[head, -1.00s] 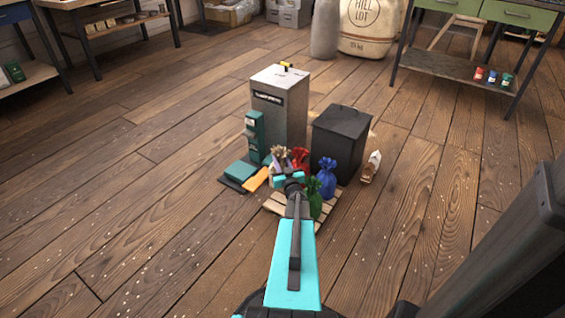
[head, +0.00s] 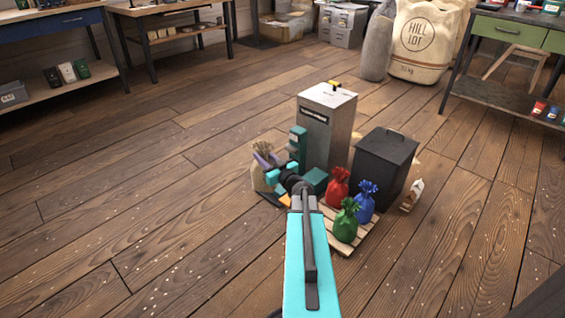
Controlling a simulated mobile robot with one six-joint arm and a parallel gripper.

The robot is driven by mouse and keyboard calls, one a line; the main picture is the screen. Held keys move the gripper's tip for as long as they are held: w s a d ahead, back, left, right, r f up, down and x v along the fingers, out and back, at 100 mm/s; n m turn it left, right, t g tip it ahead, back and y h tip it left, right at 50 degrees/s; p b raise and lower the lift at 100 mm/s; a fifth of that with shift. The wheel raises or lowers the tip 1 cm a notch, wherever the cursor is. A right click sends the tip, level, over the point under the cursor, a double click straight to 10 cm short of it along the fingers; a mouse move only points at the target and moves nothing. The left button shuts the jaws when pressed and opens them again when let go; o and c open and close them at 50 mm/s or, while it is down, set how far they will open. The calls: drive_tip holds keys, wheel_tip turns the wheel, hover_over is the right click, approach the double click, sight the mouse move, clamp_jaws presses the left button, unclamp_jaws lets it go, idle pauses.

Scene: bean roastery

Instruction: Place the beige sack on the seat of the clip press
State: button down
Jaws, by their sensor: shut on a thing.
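My gripper (head: 268,163) is shut on the beige sack (head: 259,181), which hangs upright at the left of the group in the head view. The clip press (head: 298,143) shows as a teal column in front of the tall grey cabinet. The sack is at the left front of that column. The press's seat is mostly hidden behind my gripper and the sack; a bit of dark base and orange shows below them. I cannot tell whether the sack touches the seat.
A wooden pallet (head: 338,243) holds a red sack (head: 337,187), a green sack (head: 345,221) and a blue sack (head: 366,200). The grey cabinet (head: 326,127) and a black bin (head: 384,168) stand behind. The floor to the left is clear.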

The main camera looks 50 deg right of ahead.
drive_tip(key=w+a+r+n+y, duration=0.2)
drive_tip(key=a+r+y, duration=0.2)
drive_tip(key=a, duration=0.5)
drive_tip(key=w+a+r+n+g+y, duration=0.1)
drive_tip(key=w+a+r+n+y, duration=0.15)
drive_tip(key=a, duration=0.55)
drive_tip(key=w+a+r+n+y, duration=0.2)
drive_tip(key=a+r+n+y, duration=0.15)
drive_tip(key=a, duration=0.55)
drive_tip(key=s+a+r+n+g+y, duration=0.1)
drive_tip(key=a+n+g+y, duration=0.1)
drive_tip(key=a, duration=0.6)
drive_tip(key=s+a+r+n+g+y, duration=0.1)
drive_tip(key=s+a+r+g+y, duration=0.1)
drive_tip(key=a+y, duration=0.2)
drive_tip(key=s+a+r+n+g+y, duration=0.1)
drive_tip(key=a+r+n+g+y, duration=0.1)
drive_tip(key=a, duration=0.9)
drive_tip(key=shift+s+a+r+n+y, duration=0.2)
drive_tip(key=shift+s+a+n+y, duration=0.1)
drive_tip(key=shift+s+y, duration=0.1)
